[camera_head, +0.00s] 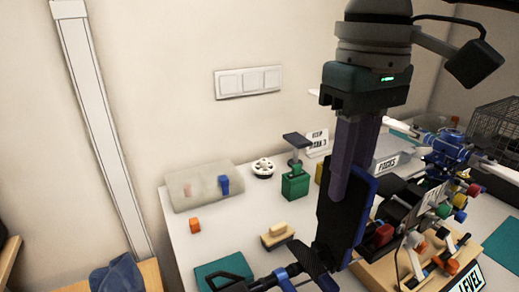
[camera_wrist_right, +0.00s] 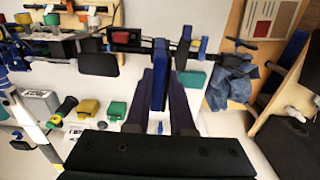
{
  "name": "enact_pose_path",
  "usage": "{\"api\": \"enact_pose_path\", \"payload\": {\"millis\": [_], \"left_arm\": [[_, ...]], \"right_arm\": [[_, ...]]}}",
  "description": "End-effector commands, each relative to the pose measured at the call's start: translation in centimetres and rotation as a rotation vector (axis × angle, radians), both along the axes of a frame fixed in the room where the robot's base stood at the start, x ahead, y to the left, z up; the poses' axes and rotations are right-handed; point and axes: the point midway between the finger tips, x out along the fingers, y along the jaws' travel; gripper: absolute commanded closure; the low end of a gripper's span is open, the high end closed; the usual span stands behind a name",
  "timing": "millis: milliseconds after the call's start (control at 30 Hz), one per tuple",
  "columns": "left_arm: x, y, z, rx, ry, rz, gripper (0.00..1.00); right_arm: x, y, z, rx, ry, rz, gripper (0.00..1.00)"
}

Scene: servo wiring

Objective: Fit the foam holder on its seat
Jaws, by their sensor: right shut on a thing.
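My right gripper (camera_head: 341,190) comes down from above in the head view, its two purple fingers pointing down. It is shut on a dark, flat, upright piece with a blue face (camera_head: 331,212), which I take to be the foam holder. In the right wrist view the gripper (camera_wrist_right: 165,88) has the blue piece (camera_wrist_right: 159,75) edge-on between its fingers. Below it in the head view is a dark bar with blue clamps (camera_head: 292,271). The seat cannot be told apart, and whether the piece touches anything is unclear. My left gripper is not in view.
A wooden base (camera_head: 436,281) with red, yellow and green parts and a "LEVEL" sign (camera_head: 468,281) stands at right. A green stand (camera_head: 295,186), a tan block (camera_head: 277,235) and a grey pad (camera_head: 203,188) lie on the white table (camera_head: 225,235). The table's left part has free room.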

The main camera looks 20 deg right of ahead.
Motion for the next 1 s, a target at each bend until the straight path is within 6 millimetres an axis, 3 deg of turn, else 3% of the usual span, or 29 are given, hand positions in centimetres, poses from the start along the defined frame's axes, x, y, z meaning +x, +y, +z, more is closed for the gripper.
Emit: {"api": "enact_pose_path", "payload": {"millis": [300, 333, 633, 1000], "left_arm": [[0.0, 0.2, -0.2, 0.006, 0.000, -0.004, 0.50], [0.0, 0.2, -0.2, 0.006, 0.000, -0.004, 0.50], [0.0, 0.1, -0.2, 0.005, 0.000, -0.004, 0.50], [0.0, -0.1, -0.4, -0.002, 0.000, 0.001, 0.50]], "right_arm": [[0.0, 0.0, -0.2, 0.000, 0.000, 0.000, 1.00], [0.0, 0.0, -0.2, 0.000, 0.000, 0.000, 0.77], [0.0, 0.0, -0.2, 0.000, 0.000, 0.000, 0.44], [0.1, 0.0, 0.7, 0.000, -0.003, 0.000, 0.43]]}}
